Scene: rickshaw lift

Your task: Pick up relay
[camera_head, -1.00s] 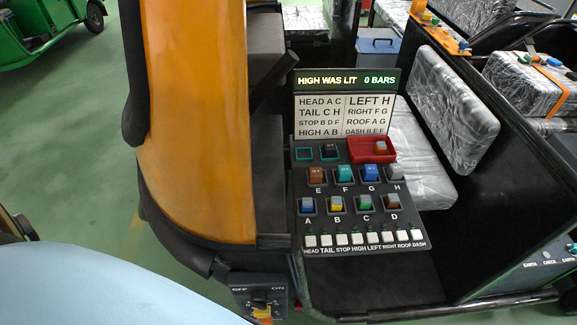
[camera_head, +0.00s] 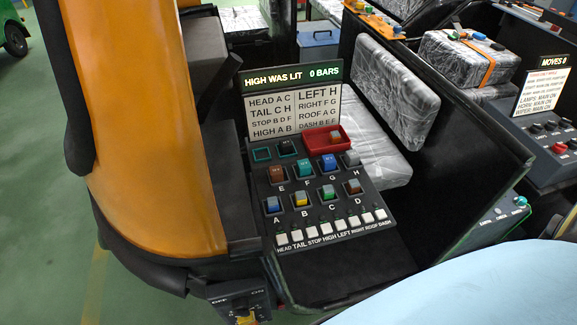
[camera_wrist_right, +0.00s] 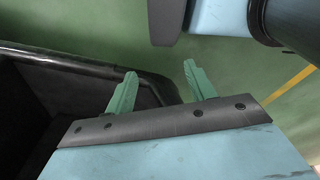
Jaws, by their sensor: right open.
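A slanted black relay panel (camera_head: 317,215) stands in the middle of the head view. Small blocks sit in its lettered sockets: brown E (camera_head: 276,174), teal F (camera_head: 304,168), blue G (camera_head: 330,162), grey H (camera_head: 352,158), blue A (camera_head: 273,204), yellow B (camera_head: 301,198), green C (camera_head: 328,192) and brown D (camera_head: 354,186). A red tray (camera_head: 313,143) at the panel's upper right holds a small grey and orange-brown block (camera_head: 334,136). In the right wrist view my right gripper (camera_wrist_right: 160,67) is open and empty over green floor, beside a black edge. My left gripper is not in view.
A lit display (camera_head: 293,75) reads "HIGH WAS LIT 0 BARS" above a wiring chart. An orange pillar (camera_head: 150,130) stands left of the panel and a wrapped seat (camera_head: 370,150) right of it. A switch box (camera_head: 240,302) sits low. A "MOVES 0" board (camera_head: 541,90) is at right.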

